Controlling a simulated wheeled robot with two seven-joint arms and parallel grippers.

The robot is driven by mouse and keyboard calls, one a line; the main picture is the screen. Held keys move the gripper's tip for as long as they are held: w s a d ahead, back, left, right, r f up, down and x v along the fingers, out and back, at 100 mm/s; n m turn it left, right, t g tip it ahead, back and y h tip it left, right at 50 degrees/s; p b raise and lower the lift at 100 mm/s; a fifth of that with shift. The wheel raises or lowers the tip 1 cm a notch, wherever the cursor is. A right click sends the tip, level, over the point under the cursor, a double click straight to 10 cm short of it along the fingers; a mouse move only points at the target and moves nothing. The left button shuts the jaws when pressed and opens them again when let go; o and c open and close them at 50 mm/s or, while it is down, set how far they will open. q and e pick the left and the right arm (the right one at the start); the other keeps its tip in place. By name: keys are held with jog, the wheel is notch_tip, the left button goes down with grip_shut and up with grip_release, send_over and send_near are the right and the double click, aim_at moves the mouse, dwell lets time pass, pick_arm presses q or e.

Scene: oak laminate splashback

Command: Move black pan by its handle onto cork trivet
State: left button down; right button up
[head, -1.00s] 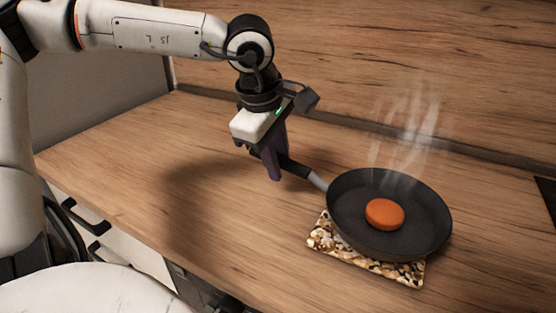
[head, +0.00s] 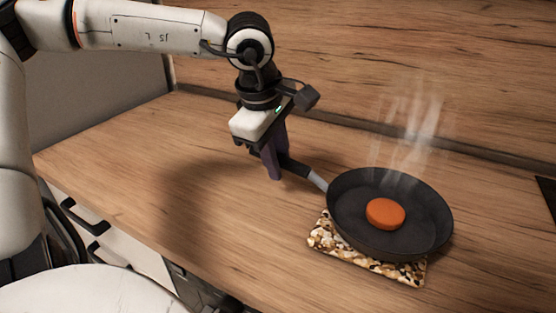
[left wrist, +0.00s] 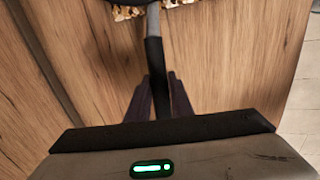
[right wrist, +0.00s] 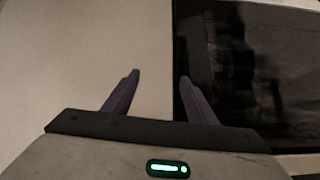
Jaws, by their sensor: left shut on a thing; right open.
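The black pan (head: 345,215) holds an orange round piece (head: 385,213) and gives off steam. It sits over the mottled brown-and-cream cork trivet (head: 325,243), whose near and left edges show beneath it; I cannot tell whether they touch. My left gripper (head: 274,170) is shut on the pan's handle (head: 316,180), pointing down left of the pan. In the left wrist view the handle (left wrist: 153,52) runs between the fingers (left wrist: 158,82), with the trivet (left wrist: 122,13) at the top edge. My right gripper (right wrist: 160,77) is open and empty in the right wrist view.
The wooden worktop (head: 130,145) is clear to the left of the pan. A wooden splashback (head: 330,60) rises behind. A dark flat panel (head: 547,195) shows at the right edge. Drawer handles (head: 82,215) show below the worktop's front edge.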

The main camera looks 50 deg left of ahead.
pick_arm(q)
jog(key=shift+f+b, duration=0.4)
jog(key=shift+b, duration=0.15)
dwell(0.4)
jog(key=c, duration=1.5)
grip_release()
jog(key=shift+s+f, duration=0.1)
jog(key=shift+f, duration=0.1)
jog(key=shift+s+a+r, duration=0.1)
jog(key=shift+s+a, duration=0.2)
jog(key=shift+a, duration=0.7)
jog(key=shift+s+a+r, duration=0.1)
jog(key=shift+s+a, duration=0.15)
jog(key=shift+a, duration=0.7)
jog(key=shift+s+a+f, duration=0.1)
jog(key=shift+s+a, duration=0.15)
jog(key=shift+a, duration=0.45)
jog(key=shift+s+a, duration=0.2)
jog(key=shift+a, duration=0.5)
notch_tip(320, 180, up, 7)
jog(key=p, duration=0.5)
jog(key=shift+p, duration=0.35)
